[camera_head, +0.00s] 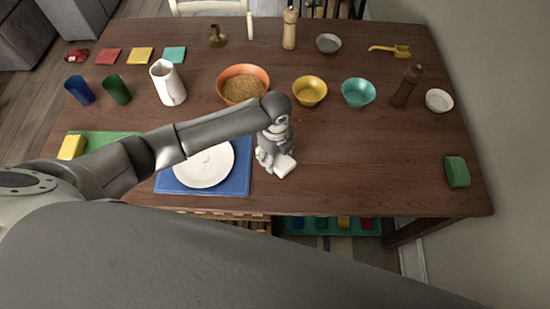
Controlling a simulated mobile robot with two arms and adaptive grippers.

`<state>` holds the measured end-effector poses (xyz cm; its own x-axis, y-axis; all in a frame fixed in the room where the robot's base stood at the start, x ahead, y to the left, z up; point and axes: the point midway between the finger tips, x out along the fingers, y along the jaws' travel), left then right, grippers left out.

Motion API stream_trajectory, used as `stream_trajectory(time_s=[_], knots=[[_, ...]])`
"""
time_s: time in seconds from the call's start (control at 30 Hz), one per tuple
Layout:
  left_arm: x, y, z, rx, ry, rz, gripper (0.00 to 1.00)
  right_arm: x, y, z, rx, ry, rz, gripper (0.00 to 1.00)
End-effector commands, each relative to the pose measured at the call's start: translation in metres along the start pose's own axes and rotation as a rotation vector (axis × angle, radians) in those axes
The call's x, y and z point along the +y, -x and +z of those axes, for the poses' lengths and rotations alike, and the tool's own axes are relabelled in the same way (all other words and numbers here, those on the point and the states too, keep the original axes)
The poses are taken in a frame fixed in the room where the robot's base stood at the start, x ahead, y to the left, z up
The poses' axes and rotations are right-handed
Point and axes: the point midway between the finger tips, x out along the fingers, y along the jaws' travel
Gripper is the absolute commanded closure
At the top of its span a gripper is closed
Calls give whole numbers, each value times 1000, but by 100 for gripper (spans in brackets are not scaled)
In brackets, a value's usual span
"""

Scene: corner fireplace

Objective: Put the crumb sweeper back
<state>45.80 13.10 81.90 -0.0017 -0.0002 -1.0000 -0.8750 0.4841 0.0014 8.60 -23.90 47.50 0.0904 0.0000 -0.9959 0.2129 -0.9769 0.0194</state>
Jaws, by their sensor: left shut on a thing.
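My left gripper (275,158) is above the table, just right of the blue placemat's right edge. It points down and is shut on a small white block-like thing (284,166), which I take to be the crumb sweeper. The gripper hides most of it, and I cannot tell whether it touches the table. My left arm crosses from the left over the placemat. My right gripper is not in view.
A white plate (204,165) lies on the blue placemat (232,187). An orange bowl (229,76), yellow bowl (310,91) and teal bowl (358,92) stand behind. A green block (457,171) lies at right. The wooden table (365,165) is clear between.

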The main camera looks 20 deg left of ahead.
Motion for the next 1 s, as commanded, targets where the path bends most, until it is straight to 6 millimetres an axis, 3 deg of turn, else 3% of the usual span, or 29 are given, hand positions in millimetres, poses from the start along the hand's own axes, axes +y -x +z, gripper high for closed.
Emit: stream_trajectory(time_s=[0.3,0.67,0.7,0.87,1.0], knots=[[-2,-35,4,-1,-1,1,69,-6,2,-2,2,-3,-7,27],[-2,-39,4,-1,-1,0,69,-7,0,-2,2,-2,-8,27],[-2,-39,4,-1,-1,0,44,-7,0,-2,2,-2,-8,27],[-2,-39,4,-1,-1,0,25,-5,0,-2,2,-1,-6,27],[-2,-39,4,-1,0,0,25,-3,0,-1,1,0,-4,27]])
